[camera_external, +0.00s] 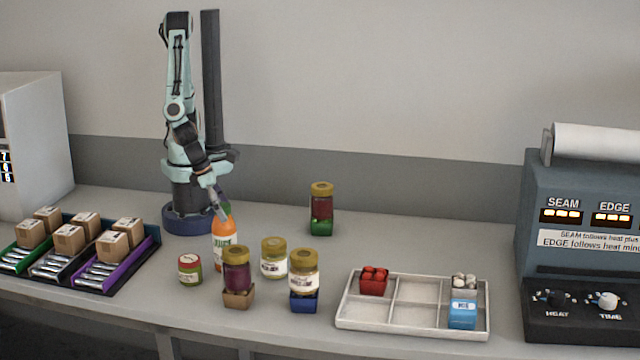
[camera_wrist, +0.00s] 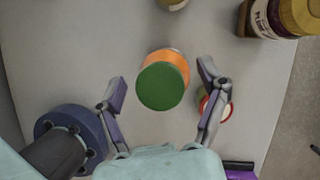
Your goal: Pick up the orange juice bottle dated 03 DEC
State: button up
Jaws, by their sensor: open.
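The orange juice bottle (camera_external: 224,254) stands upright on the counter just in front of my arm's base, its front label reading JUICE. No date can be read on it. My gripper (camera_external: 218,202) is at the bottle's top and partly covers its green cap. In the wrist view the green cap (camera_wrist: 162,87) and orange side of the bottle lie between the two spread fingers of my gripper (camera_wrist: 160,82), with gaps on both sides. My gripper is open and holds nothing. I cannot tell whether the fingertips reach below the cap.
A small green jar (camera_external: 190,269) stands close left of the bottle; its lid (camera_wrist: 221,106) shows behind the right finger. Jars stand right: purple (camera_external: 236,262), pale (camera_external: 273,258) and one on a blue block (camera_external: 304,301). A tray (camera_external: 402,320) lies farther right.

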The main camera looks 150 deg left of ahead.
jog(key=shift+c, duration=0.4)
jog(key=c, duration=1.2)
jog(key=shift+c, duration=0.2)
